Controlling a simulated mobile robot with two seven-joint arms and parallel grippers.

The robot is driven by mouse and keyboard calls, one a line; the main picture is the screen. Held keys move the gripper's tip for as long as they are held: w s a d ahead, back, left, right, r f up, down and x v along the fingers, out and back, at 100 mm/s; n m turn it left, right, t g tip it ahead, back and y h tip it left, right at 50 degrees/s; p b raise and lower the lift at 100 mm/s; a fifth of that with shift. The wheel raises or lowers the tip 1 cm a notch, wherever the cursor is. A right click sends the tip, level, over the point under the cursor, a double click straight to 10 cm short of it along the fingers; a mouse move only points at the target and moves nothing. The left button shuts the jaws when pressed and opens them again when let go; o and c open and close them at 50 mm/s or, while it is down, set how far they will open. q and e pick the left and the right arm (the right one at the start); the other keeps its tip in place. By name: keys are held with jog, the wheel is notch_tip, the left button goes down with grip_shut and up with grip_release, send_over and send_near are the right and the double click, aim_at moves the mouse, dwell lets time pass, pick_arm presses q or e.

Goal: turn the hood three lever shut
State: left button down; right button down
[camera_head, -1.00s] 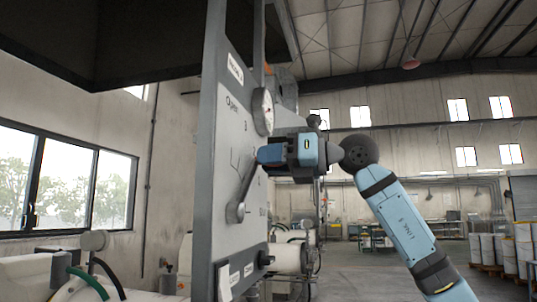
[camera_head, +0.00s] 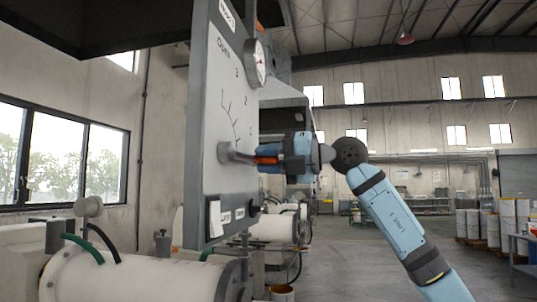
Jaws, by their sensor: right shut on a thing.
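The grey hood lever (camera_head: 241,157) is mounted low on the upright grey panel (camera_head: 215,100). From its round pivot at the left it now points to the right, roughly level, with an orange part near its outer end. My right gripper (camera_head: 270,152) comes in from the right and is shut on the lever's outer end, which its fingers partly hide. The panel has a scale marked "Open" at the top with numbers running down the right side. A label at the panel's top is tilted and hard to read. My left gripper is out of view.
A round gauge (camera_head: 256,62) sits on the panel's edge above my right gripper. A pale horizontal drum (camera_head: 150,277) with hoses stands below left. Far right are several drums (camera_head: 490,220). The floor to the right of the panel looks clear.

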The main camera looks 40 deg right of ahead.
jog(key=shift+a+f, duration=0.25)
jog(key=shift+f, duration=0.2)
jog(key=c, duration=0.9)
grip_release()
jog(key=shift+d, duration=0.15)
jog(key=shift+w+a+r, duration=0.15)
jog(key=shift+a, duration=0.1)
jog(key=b+v, duration=0.3)
jog(key=v, duration=1)
jog(key=shift+s+d, duration=0.25)
jog(key=shift+d, duration=0.05)
